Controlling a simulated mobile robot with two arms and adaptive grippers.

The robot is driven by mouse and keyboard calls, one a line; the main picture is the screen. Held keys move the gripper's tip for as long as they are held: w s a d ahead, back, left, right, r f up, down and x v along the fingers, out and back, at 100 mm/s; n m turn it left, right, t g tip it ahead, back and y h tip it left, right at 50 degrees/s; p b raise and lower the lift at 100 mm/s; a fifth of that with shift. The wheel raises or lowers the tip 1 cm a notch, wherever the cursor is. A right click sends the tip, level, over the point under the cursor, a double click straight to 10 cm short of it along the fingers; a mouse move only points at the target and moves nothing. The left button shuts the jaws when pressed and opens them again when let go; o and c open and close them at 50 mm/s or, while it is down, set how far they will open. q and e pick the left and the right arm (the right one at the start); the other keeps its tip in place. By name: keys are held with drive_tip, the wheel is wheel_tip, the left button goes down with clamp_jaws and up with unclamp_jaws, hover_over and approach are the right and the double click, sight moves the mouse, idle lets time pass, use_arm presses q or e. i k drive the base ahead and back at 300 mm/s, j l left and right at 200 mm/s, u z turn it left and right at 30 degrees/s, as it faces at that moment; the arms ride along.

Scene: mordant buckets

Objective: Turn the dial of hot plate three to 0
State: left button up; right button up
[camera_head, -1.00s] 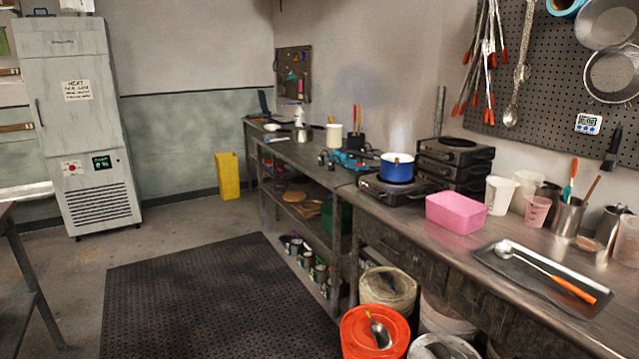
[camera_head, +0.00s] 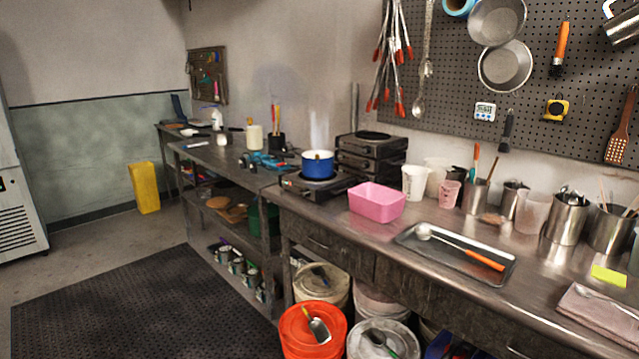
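A hot plate (camera_head: 313,187) sits on the bench with a blue pot (camera_head: 318,164) on top of it. Several more hot plates are piled in a stack (camera_head: 371,158) just behind and to the right, with nothing on the top one. I cannot tell which of these is hot plate three. Dials and any numbers are too small to read from here. Neither of my grippers is in the view.
A pink tub (camera_head: 377,202) and a metal tray (camera_head: 455,262) with an orange-handled ladle lie on the bench (camera_head: 345,232). A black mat (camera_head: 150,310) covers clear floor at left.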

sight(306, 193)
drive_tip(key=i, duration=0.65)
drive_tip(key=i+l+u, duration=0.15)
drive_tip(key=i, duration=0.5)
